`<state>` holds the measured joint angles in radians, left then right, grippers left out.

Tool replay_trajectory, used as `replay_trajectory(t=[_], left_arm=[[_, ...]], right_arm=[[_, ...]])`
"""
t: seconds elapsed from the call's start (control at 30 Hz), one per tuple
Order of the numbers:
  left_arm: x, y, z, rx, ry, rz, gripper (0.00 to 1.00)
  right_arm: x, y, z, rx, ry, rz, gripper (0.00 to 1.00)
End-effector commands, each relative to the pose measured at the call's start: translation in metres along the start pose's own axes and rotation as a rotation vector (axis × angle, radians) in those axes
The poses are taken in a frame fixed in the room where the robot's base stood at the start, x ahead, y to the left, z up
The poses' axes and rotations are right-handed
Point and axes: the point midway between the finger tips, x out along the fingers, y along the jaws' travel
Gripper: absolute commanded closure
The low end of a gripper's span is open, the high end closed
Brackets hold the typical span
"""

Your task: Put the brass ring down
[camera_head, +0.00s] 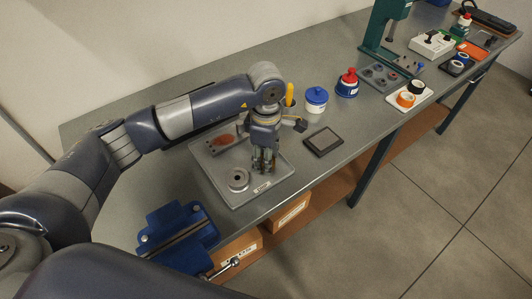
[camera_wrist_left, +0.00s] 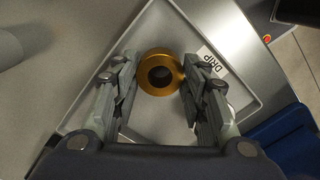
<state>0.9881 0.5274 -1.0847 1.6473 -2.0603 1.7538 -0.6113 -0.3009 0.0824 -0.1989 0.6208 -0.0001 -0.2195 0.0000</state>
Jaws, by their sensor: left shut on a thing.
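The brass ring (camera_wrist_left: 160,72) shows in the left wrist view as a gold ring with a dark centre hole, held between my left gripper's fingers (camera_wrist_left: 160,80). In the head view my left gripper (camera_head: 264,168) points down over the grey drip tray (camera_head: 225,197), and its fingers hide the ring. The tray also shows in the left wrist view (camera_wrist_left: 150,25), with its "DRIP" label beside the ring. I cannot tell whether the ring touches the tray floor. My right gripper is not in view.
A silver-grey round part (camera_head: 238,180) sits in the tray, left of the gripper. A blue vise (camera_head: 177,236) stands at the front edge. A dark flat pad (camera_head: 323,142) lies right of the tray, with a blue-lidded jar (camera_head: 316,99) behind it.

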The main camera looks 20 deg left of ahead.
Motion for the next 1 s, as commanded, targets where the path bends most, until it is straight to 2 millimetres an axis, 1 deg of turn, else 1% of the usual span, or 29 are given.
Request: replay_trajectory(t=[0.03, 0.27, 0.37, 0.4, 0.47, 0.5, 0.83, 0.9, 0.97, 1.0], left_arm=[[0.001, 0.0, 0.0, -0.001, 0.0, 0.001, 0.93], [0.003, 0.001, 0.0, 0.0, -0.001, 0.004, 0.93], [0.007, 0.001, 0.0, 0.0, 0.0, 0.004, 0.93], [0.007, 0.001, 0.0, 0.0, 0.0, 0.003, 0.58], [0.006, 0.001, 0.0, 0.0, 0.0, 0.002, 0.44], [0.006, 0.0, 0.0, 0.0, 0.0, 0.002, 0.4], [0.005, 0.0, 0.0, -0.001, 0.0, 0.002, 0.4], [0.001, 0.0, 0.0, -0.001, 0.0, 0.002, 0.4], [-0.002, 0.002, 0.0, 0.0, -0.002, 0.006, 0.4], [-0.008, 0.002, 0.0, 0.001, -0.003, 0.006, 0.4]], right_arm=[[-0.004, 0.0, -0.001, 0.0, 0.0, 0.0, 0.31], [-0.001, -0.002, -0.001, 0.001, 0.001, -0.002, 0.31], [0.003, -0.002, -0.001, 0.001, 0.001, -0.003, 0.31], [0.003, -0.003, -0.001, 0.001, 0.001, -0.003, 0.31], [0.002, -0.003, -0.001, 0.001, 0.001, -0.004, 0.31], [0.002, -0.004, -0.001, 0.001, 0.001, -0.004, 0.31], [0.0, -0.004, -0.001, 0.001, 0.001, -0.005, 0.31], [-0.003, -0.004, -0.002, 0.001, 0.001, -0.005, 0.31], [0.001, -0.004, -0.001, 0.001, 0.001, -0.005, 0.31], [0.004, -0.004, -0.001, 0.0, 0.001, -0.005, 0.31]])
